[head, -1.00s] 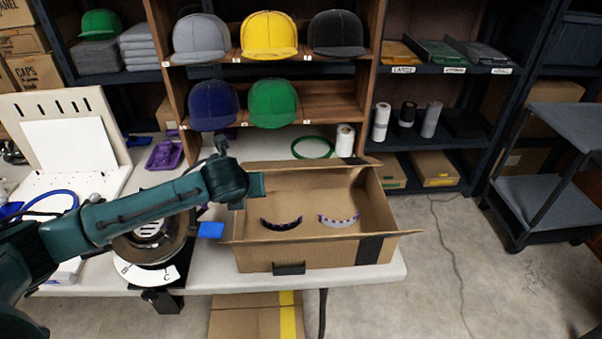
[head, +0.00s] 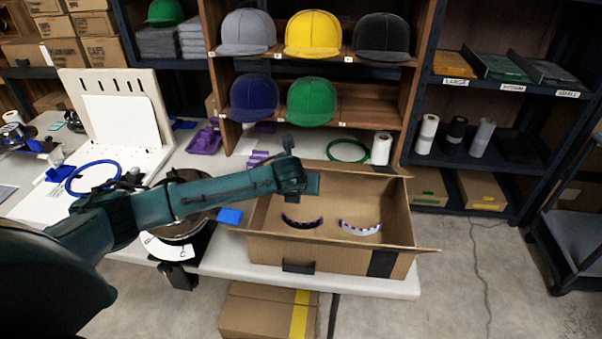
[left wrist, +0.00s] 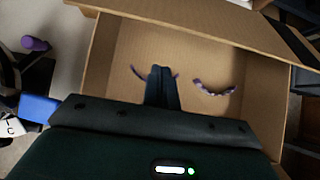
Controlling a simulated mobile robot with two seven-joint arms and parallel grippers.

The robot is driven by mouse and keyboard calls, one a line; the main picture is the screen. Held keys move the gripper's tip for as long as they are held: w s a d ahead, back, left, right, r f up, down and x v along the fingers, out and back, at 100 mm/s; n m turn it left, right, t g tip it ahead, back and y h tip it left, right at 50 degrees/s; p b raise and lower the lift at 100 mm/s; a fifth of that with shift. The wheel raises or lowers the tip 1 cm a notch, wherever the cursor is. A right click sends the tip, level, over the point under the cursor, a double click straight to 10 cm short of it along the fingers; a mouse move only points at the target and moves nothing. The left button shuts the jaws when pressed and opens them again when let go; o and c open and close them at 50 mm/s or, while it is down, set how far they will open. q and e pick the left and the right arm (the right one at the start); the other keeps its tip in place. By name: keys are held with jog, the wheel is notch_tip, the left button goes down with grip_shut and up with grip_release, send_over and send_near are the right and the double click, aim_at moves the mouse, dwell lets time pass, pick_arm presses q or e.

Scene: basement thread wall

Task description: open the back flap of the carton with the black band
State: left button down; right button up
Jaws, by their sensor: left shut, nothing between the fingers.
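The open carton (head: 330,252) stands on the white table, with a black band (head: 383,263) down its front wall at the right. It also shows in the left wrist view (left wrist: 225,55). Its front flap (head: 350,243) leans outward. The back flap is a thin strip along the far edge (head: 350,168); in the left wrist view it crosses the top (left wrist: 180,22), with the band at its right end. Its exact angle is unclear. My left gripper (left wrist: 163,75) is shut and empty over the left part of the carton. My right gripper is out of view.
Two curved purple-and-white pieces (head: 360,228) lie in the carton. A blue block (head: 229,216) is close to its left side.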

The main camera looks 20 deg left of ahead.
pick_arm(q)
jog(key=w, duration=0.2)
jog(key=w+a+r, duration=0.1)
jog(key=w, duration=0.1)
jog(key=shift+r+p, duration=0.1)
jog(key=shift+p, duration=0.3)
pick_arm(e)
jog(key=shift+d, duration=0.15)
pick_arm(q)
jog(key=shift+w, duration=0.1)
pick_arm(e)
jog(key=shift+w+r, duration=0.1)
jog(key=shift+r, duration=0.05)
